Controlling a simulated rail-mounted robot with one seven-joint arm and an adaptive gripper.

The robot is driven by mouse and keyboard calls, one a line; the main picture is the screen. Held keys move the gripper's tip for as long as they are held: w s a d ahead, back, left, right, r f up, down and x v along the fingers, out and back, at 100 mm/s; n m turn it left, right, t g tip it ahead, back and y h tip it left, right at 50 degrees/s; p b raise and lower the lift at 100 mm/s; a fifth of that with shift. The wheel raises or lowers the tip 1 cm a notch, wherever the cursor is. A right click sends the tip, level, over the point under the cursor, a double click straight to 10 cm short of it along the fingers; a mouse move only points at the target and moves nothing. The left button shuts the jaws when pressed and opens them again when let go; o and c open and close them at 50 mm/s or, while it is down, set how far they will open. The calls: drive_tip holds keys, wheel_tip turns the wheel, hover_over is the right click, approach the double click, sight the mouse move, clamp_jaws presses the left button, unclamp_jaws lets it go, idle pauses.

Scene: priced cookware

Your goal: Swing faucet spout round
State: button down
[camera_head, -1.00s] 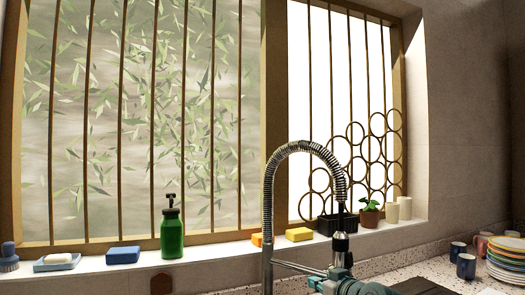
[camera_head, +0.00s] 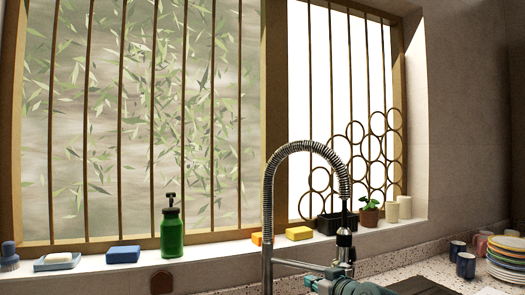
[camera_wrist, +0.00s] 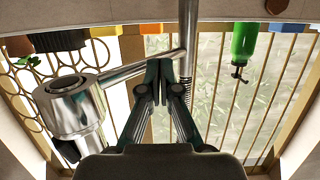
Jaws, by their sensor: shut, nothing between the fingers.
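The faucet has a tall coiled spring spout (camera_head: 300,146) that arches to the right from its upright post. Its spray head (camera_head: 344,240) hangs at the right end, and a thin chrome side bar (camera_head: 298,266) joins post and head. In the wrist view the spray head (camera_wrist: 68,104) is at left, the side bar (camera_wrist: 140,66) crosses to the post (camera_wrist: 187,40). My gripper (camera_wrist: 158,72) is shut and empty, its fingertips close to the side bar between head and post; I cannot tell whether they touch. In the head view my teal gripper shows below the bar, partly cut off.
The sill behind holds a green soap bottle (camera_head: 172,232), blue sponge (camera_head: 123,254), soap dish (camera_head: 57,262), yellow sponge (camera_head: 299,233), potted plant (camera_head: 369,214) and dark planter. Mugs (camera_head: 466,265) and stacked plates (camera_head: 508,262) stand on the right counter.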

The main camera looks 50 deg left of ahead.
drive_tip(key=p+v, duration=0.2)
drive_tip(key=v, duration=0.7)
drive_tip(key=shift+d, duration=0.15)
